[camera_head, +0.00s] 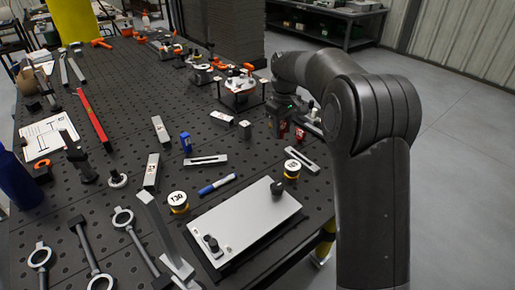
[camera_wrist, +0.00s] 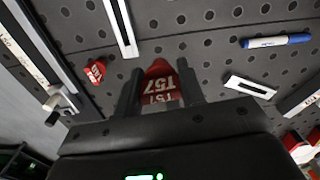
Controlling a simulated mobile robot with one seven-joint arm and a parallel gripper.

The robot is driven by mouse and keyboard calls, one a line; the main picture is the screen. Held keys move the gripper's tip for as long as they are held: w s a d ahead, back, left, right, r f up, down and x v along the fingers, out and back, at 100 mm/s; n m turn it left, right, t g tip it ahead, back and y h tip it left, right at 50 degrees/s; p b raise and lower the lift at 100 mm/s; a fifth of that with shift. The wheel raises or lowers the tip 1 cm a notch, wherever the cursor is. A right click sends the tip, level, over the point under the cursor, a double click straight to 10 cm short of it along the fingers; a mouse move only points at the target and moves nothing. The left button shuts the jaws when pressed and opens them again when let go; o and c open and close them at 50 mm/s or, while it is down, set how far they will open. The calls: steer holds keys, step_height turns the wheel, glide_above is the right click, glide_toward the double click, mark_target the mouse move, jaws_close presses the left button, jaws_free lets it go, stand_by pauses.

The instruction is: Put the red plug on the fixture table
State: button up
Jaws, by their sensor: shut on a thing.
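The red plug (camera_wrist: 162,70), with white markings that look like 157, sits between the two fingers of my gripper (camera_wrist: 160,92) in the wrist view. My gripper is shut on it. In the head view my gripper (camera_head: 284,122) is at the right edge of the black perforated fixture table (camera_head: 245,160), with the red plug (camera_head: 283,130) just below it. I cannot tell whether the plug touches the table. A second red piece with white markings (camera_wrist: 95,72) lies on the table, left of the gripper in the wrist view; it also shows in the head view (camera_head: 300,135).
A silver plate (camera_head: 240,225) with dark knobs lies at the near edge. Slotted bars (camera_head: 302,160), a blue marker (camera_head: 217,184), yellow-rimmed spools (camera_head: 178,202) and a blue piece (camera_head: 186,142) stand around.

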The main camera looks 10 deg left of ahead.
steer(key=a+f, duration=0.2)
steer(key=a, duration=0.2)
steer(key=w+a+f, duration=0.1)
steer(key=a+f, duration=0.1)
steer(key=a, duration=0.1)
steer(key=a+f, duration=0.3)
steer(key=a, duration=0.1)
steer(key=shift+w+a, duration=0.3)
steer(key=shift+w, duration=0.1)
steer(key=shift+d+f, duration=0.2)
steer(key=shift+f, duration=1.5)
steer(key=shift+f, duration=0.2)
steer(key=o, duration=1)
step_height(320, 180, up, 11)
steer(key=shift+s, duration=0.2)
